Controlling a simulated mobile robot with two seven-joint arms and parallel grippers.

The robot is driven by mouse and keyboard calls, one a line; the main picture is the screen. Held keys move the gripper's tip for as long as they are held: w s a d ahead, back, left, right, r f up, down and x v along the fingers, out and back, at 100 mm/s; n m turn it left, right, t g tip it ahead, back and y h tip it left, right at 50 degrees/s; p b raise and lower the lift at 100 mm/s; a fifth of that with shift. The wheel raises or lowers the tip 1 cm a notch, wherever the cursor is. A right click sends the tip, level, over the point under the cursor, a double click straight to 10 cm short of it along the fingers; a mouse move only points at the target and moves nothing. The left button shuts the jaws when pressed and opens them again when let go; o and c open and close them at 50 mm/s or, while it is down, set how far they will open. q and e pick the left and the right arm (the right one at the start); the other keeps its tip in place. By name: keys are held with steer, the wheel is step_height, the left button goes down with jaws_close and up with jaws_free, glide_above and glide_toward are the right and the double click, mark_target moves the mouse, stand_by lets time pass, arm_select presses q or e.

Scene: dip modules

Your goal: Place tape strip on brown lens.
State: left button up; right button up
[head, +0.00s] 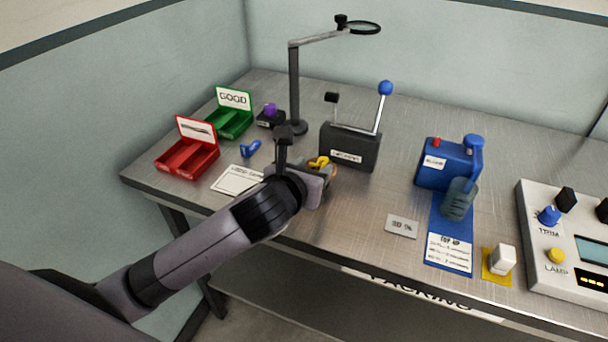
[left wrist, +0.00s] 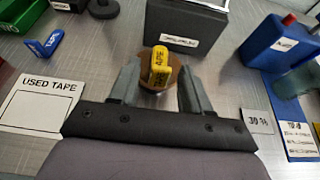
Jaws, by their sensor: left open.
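A yellow tape strip (left wrist: 161,64), a small piece with dark lettering, stands on the brown lens (left wrist: 148,84), a round brown disc on the table. In the head view the yellow tape strip (head: 318,162) shows just past my left gripper (head: 318,176), and only a bit of brown shows beside it. In the left wrist view my left gripper (left wrist: 159,75) is open, with one finger on each side of the tape strip and lens. The fingers appear apart from the strip. The lens is partly hidden behind the strip. My right gripper is not in view.
A dark box with a blue-knobbed lever (head: 350,147) stands just behind the lens. A blue tape piece (head: 250,149) and a "USED TAPE" card (head: 237,181) lie left. Red (head: 187,158) and green (head: 229,122) trays are farther left. A blue device (head: 444,164) stands right.

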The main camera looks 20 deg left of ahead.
arm_select(q)
steer(key=v, duration=1.2)
steer(key=shift+p, duration=0.45)
steer(key=s+a+f+n+g, duration=0.4)
steer(key=s+f+n, duration=0.5)
steer(key=n, duration=0.8)
steer(key=s+a+f+n+g, duration=0.2)
steer(key=s+f+n+g, duration=0.55)
steer(key=n, duration=0.95)
steer(key=w+d+f+t+h, duration=0.1)
steer(key=w+f+t, duration=0.3)
steer(key=f+t, duration=0.4)
steer(key=shift+w+d+f+h, duration=0.4)
steer(key=shift+d+f, duration=0.3)
steer(key=shift+f, duration=0.85)
